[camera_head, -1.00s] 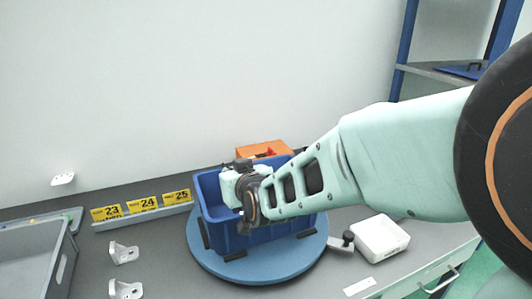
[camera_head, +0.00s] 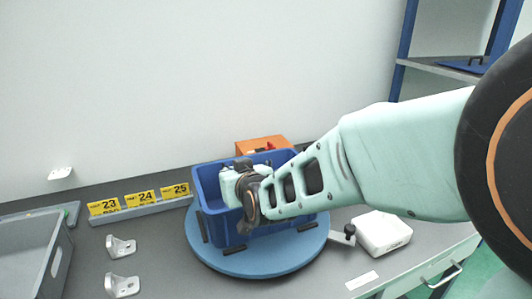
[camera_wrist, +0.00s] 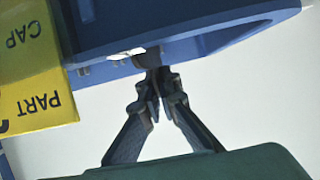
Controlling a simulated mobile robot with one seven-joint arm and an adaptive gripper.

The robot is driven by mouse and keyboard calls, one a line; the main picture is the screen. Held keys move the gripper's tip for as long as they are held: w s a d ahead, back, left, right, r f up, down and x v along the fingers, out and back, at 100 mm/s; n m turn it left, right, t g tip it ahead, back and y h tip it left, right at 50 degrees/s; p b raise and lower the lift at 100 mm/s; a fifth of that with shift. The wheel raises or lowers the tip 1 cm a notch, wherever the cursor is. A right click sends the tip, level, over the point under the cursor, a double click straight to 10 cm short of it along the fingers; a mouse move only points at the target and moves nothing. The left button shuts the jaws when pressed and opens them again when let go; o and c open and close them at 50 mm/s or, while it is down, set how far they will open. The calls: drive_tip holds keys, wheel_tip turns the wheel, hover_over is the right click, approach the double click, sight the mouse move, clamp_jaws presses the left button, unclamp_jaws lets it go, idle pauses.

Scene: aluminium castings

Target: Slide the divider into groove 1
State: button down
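The blue bin (camera_head: 212,226) stands on a round blue turntable (camera_head: 240,267). My gripper (camera_wrist: 156,73) is inside or over the bin's left part, and my wrist hides its fingers in the head view. In the wrist view the fingertips are close together around a small dark piece (camera_wrist: 151,58), next to a blue wall (camera_wrist: 225,38). I cannot tell whether this dark piece belongs to the divider. No separate divider panel can be made out in the bin, and my arm covers much of it. The groove numbers cannot be read.
Yellow cards 23, 24 and 25 (camera_head: 140,198) stand on a rail behind left. Metal brackets (camera_head: 121,247) and a grey tray (camera_head: 38,262) lie left. An orange box (camera_head: 262,145) is behind the bin. A clamp (camera_head: 343,236) and white box (camera_head: 383,233) are right.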

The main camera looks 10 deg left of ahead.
drive_tip(key=shift+f+b, duration=0.8)
drive_tip(key=shift+f, duration=0.1)
drive_tip(key=c, duration=2.1)
unclamp_jaws()
drive_tip(key=shift+r, duration=0.1)
